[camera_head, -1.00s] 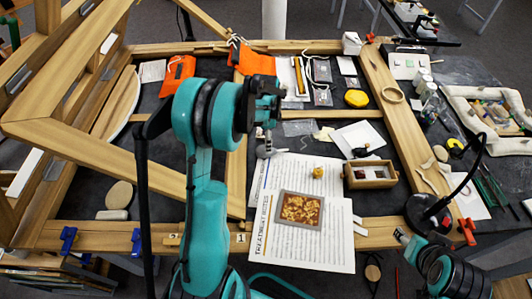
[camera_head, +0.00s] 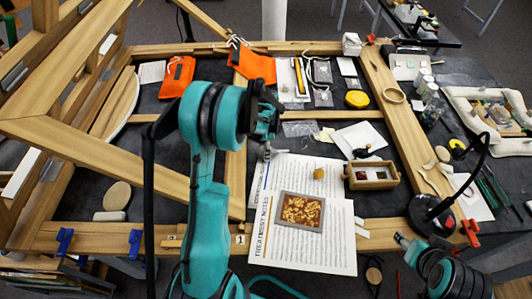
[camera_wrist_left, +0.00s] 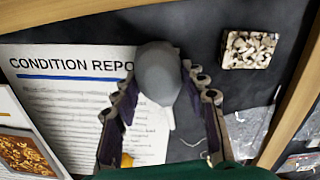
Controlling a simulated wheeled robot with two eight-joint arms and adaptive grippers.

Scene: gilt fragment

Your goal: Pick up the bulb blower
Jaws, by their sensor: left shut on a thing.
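The bulb blower is a smooth grey bulb (camera_wrist_left: 158,74) in the left wrist view, between the two fingers of my left gripper (camera_wrist_left: 160,98). The fingers are shut on it, one on each side. Below it lies a printed condition report sheet (camera_wrist_left: 60,108). In the head view my left gripper (camera_head: 267,138) is over the left edge of the papers, and the bulb is mostly hidden there. My right arm shows at the bottom right of the head view, but its fingers cannot be made out.
A gilt fragment (camera_head: 301,211) lies on the treatment notes (camera_head: 322,252). A small tan knob (camera_head: 319,174) and a wooden box (camera_head: 372,176) are to the right. A black lamp (camera_head: 432,208) stands near the front right. Wooden frame bars (camera_head: 100,237) surround the dark work surface.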

